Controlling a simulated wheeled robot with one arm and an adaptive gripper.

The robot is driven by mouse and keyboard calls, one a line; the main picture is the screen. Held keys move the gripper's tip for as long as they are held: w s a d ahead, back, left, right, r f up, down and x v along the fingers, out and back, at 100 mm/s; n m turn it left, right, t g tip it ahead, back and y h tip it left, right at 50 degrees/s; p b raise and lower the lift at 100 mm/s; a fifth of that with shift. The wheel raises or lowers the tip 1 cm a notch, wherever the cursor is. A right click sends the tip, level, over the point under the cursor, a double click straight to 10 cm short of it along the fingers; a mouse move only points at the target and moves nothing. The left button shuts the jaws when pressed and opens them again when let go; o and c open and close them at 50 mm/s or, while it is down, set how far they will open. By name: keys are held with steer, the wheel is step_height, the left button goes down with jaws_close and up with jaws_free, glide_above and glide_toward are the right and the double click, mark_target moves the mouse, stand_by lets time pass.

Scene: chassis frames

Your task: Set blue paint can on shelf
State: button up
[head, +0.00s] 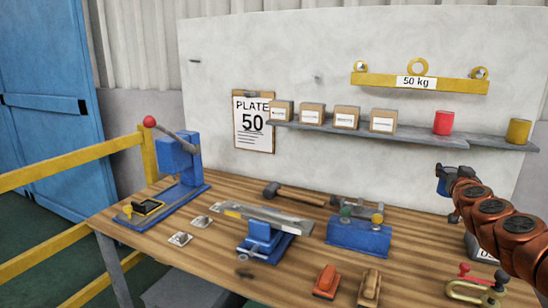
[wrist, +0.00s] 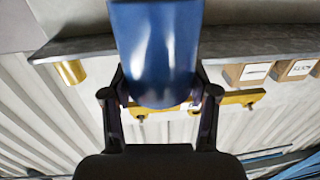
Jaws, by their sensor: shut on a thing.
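The blue paint can (wrist: 155,45) fills the top middle of the wrist view, between the two dark fingers of my gripper (wrist: 158,88). My gripper is shut on it. In the head view my gripper (head: 446,177) is at the right, in front of the wall and below the shelf in the picture, with a small blue part of the can (head: 441,171) showing. The grey shelf (head: 400,133) runs along the wall, and its edge shows behind the can in the wrist view (wrist: 230,49). I cannot tell the gap between can and shelf.
The shelf holds several cardboard boxes (head: 346,117), a red can (head: 443,123) and a yellow can (head: 519,131). Bare shelf shows between the two cans. A yellow beam marked 50 kg (head: 390,82) hangs above. The workbench (head: 215,250) below carries tools and a blue press (head: 178,160).

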steer(key=shift+w+a+f, duration=0.15)
steer(key=shift+a+f, duration=0.1)
steer(key=shift+f, duration=0.05)
steer(key=w+a+f+n+y+p, duration=0.1)
steer(key=w+a+y, duration=0.1)
steer(key=a, duration=1)
steer(key=w+a+f+n+t+y+p, duration=0.1)
steer(key=w+a+f+n+y+p, duration=0.1)
steer(key=a, duration=1)
steer(key=w+a+f+n+y+p, duration=0.1)
steer(key=w+a+f+y+p, duration=0.1)
steer(key=a, duration=1)
steer(key=shift+w+a+n+y, duration=0.3)
steer(key=shift+w+y, duration=0.2)
steer(key=shift+w, duration=0.65)
steer(key=shift+s+f, duration=0.1)
